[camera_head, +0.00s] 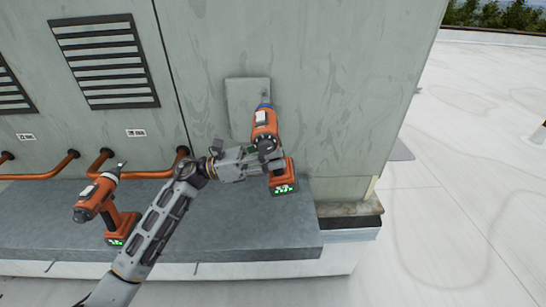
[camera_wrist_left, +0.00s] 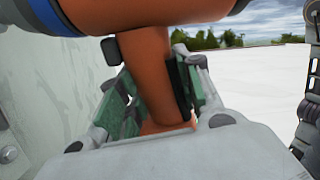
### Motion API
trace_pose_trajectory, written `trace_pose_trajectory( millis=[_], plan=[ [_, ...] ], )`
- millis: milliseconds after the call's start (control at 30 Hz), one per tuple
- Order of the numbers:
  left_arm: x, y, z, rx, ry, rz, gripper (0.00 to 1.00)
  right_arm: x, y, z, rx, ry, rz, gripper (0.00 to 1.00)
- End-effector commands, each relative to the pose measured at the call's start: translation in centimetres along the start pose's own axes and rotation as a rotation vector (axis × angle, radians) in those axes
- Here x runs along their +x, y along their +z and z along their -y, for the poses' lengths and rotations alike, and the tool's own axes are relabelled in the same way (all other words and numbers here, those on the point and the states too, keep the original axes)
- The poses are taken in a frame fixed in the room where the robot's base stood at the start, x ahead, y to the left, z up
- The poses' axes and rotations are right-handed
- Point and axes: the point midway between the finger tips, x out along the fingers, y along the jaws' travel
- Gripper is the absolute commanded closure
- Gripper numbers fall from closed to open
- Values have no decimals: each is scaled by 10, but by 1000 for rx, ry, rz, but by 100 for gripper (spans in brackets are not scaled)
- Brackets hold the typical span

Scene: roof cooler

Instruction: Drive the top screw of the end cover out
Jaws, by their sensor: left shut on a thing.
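My left gripper (camera_head: 262,160) is shut on the handle of an orange cordless driver (camera_head: 265,128). The driver's orange handle (camera_wrist_left: 152,75) stands between the fingers in the left wrist view. Its nose with a blue collar points at the upper right part of the end cover (camera_head: 241,100), a grey plate on the cooler's wall. The top screw is too small or hidden to make out, and I cannot tell whether the bit touches it. My right gripper is not in view.
A second orange driver (camera_head: 97,198) stands on the grey ledge (camera_head: 230,238) at left. Copper pipes (camera_head: 93,166) run along the wall behind it. Louvred vents (camera_head: 104,60) are at upper left. The white roof (camera_head: 460,210) is open at right.

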Motion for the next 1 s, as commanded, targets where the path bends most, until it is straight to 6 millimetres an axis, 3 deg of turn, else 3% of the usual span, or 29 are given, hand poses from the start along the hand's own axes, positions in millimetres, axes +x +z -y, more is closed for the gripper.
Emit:
trace_pose_trajectory(
  millis=[1000],
  plan=[
    [1,10,-32,4,-2,5,100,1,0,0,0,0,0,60]
  ],
)
